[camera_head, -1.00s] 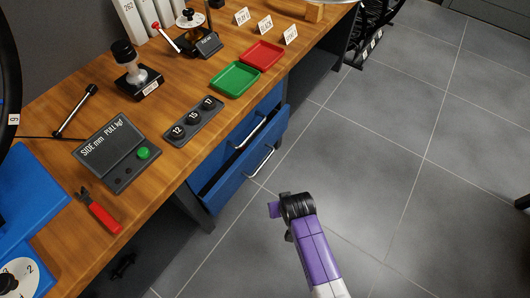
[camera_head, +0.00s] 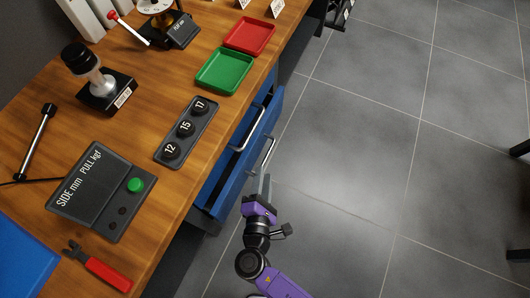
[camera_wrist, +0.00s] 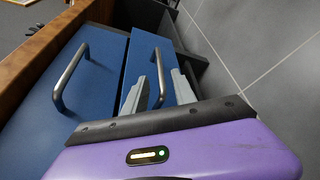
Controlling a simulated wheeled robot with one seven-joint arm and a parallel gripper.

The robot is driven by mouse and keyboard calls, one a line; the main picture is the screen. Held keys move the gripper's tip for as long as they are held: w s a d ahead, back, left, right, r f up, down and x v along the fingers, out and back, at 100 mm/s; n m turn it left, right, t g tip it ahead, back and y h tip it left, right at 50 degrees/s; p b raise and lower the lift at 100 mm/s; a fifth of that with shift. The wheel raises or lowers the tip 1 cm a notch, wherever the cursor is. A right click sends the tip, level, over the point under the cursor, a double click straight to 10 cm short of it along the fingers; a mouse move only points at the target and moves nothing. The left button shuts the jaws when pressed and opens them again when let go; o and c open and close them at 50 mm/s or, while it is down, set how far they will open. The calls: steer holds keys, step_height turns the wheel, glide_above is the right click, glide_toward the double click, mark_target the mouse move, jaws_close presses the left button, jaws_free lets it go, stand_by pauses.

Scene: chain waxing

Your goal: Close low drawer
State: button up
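The low drawer (camera_head: 232,187) is blue and stands pulled out from under the wooden workbench. Part of its dark inside shows in the head view. Its metal bar handle (camera_head: 268,156) faces the open floor. In the wrist view, the low drawer (camera_wrist: 142,55) lies right of the upper drawer, with its handle (camera_wrist: 159,80) close to my fingers. My gripper (camera_head: 263,183) is just in front of the low drawer's front. In the wrist view, the two grey fingers of my gripper (camera_wrist: 165,88) stand apart with a gap. Whether they touch the handle or front is unclear.
The upper drawer (camera_wrist: 75,115) has its own bar handle (camera_head: 247,128) and sits further in. The bench top (camera_head: 165,195) carries a green tray (camera_head: 225,71), a red tray (camera_head: 249,35) and a weight holder (camera_head: 187,132).

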mark_target(266, 157)
steer(key=b+x, duration=0.2)
steer(key=x, duration=0.5)
steer(key=shift+w+f+b, duration=0.1)
steer(key=shift+w+b, duration=0.25)
steer(key=shift+b, duration=0.05)
steer(key=shift+c, duration=0.2)
jaws_close()
stand_by(0.9)
